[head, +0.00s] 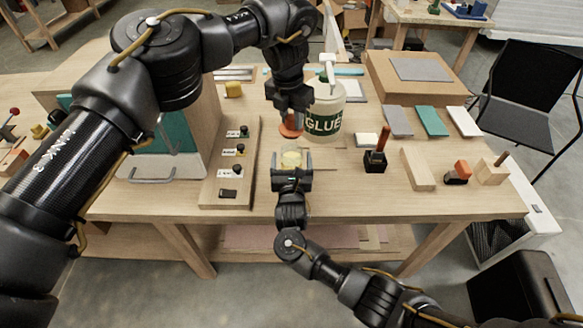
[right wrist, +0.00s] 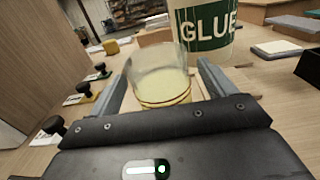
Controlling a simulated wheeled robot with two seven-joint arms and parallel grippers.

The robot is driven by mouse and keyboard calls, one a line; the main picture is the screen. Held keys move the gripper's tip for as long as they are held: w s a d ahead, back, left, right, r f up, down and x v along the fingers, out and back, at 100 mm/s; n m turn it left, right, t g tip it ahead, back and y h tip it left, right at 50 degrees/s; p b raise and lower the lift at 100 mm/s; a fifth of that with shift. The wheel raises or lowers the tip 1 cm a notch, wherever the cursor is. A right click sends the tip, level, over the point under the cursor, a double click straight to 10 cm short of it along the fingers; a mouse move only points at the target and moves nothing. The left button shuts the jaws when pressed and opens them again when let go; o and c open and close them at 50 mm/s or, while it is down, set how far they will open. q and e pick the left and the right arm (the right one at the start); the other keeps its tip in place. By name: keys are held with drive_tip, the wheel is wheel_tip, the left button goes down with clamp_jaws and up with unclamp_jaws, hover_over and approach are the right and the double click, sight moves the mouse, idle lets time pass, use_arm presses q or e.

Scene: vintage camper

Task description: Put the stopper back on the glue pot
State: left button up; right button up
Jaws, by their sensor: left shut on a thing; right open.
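The glue pot (head: 291,160) is a small clear glass jar with pale yellow contents, upright and open at the top on the table. It also shows in the right wrist view (right wrist: 160,78), between the fingers of my right gripper. My right gripper (head: 291,170) is open, one finger on each side of the pot; I cannot tell if either touches. My left gripper (head: 290,108) points down, shut on an orange-red stopper (head: 290,131), and holds it above and just behind the pot. The upper part of the stopper is hidden by the fingers.
A large white tub labelled GLUE (head: 326,122) stands close behind, right of my left gripper. A wooden board with black knobs (head: 229,165) lies to the left. Blocks and a black holder with a red handle (head: 376,160) stand to the right. The front table edge is clear.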

sight(292, 132)
use_arm(q)
drive_tip(key=shift+w+f, duration=0.1)
drive_tip(key=shift+w, duration=0.05)
use_arm(e)
drive_tip(key=shift+w+f, duration=0.1)
drive_tip(key=shift+w, duration=1.35)
drive_tip(key=shift+c, duration=0.4)
drive_tip(key=shift+c, duration=1.3)
drive_tip(key=c, duration=1.1)
use_arm(q)
drive_tip(key=shift+f, duration=2.45)
drive_tip(key=shift+f, duration=0.1)
